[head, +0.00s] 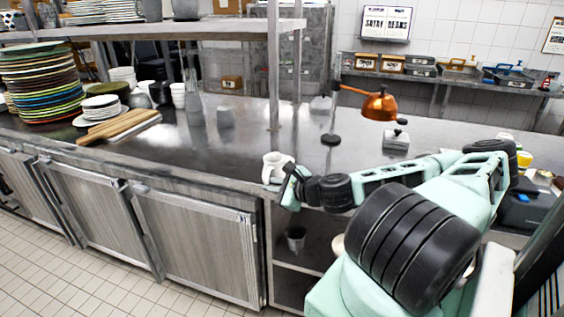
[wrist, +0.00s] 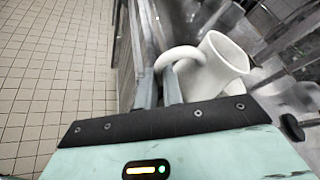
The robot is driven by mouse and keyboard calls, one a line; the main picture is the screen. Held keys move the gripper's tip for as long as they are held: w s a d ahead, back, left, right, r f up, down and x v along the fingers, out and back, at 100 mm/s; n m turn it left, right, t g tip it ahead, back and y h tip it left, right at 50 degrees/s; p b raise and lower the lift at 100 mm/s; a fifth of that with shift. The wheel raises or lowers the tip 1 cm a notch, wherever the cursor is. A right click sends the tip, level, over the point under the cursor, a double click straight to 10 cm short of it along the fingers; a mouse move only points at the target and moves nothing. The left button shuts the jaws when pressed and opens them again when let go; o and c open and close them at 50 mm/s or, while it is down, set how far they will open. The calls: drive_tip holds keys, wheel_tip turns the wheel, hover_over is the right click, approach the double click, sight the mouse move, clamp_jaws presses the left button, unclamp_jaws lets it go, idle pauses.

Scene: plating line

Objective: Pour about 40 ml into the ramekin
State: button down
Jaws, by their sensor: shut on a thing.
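A white jug (head: 276,167) with a loop handle is at the front edge of the steel counter in the head view. It also shows in the wrist view (wrist: 224,66), handle towards me. My gripper (wrist: 162,88) is shut on its handle; in the head view the gripper (head: 290,184) is just right of the jug. The jug looks about upright in the head view. Its contents are hidden, and I cannot tell whether it touches the counter. I cannot make out a ramekin for certain in either view.
The steel counter (head: 235,150) is largely clear left of the jug. A shelf post (head: 273,75) and a copper heat lamp (head: 379,105) rise behind.

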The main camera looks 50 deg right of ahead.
drive_tip(key=r, duration=0.1)
drive_tip(key=d+m, duration=0.1)
drive_tip(key=r+g+p, duration=0.1)
drive_tip(key=shift+w+d+r+m+y, duration=0.15)
drive_tip(key=shift+w+r+m+y, duration=0.15)
drive_tip(key=shift+r+y, duration=0.1)
drive_tip(key=shift+w+d+r+m+g+y+p, duration=0.2)
drive_tip(key=shift+d+r+m+g+y+p, duration=0.15)
drive_tip(key=shift+p, duration=0.5)
wheel_tip(320, 180, up, 5)
drive_tip(key=m+g+y+p, duration=0.2)
drive_tip(key=m+y+p, duration=0.1)
drive_tip(key=p, duration=0.4)
hover_over(274, 171)
drive_tip(key=d, duration=0.3)
drive_tip(key=shift+w+a+f+m, duration=0.1)
drive_tip(key=shift+w+f+m, duration=0.25)
drive_tip(key=shift+w, duration=0.1)
drive_tip(key=shift+y, duration=0.25)
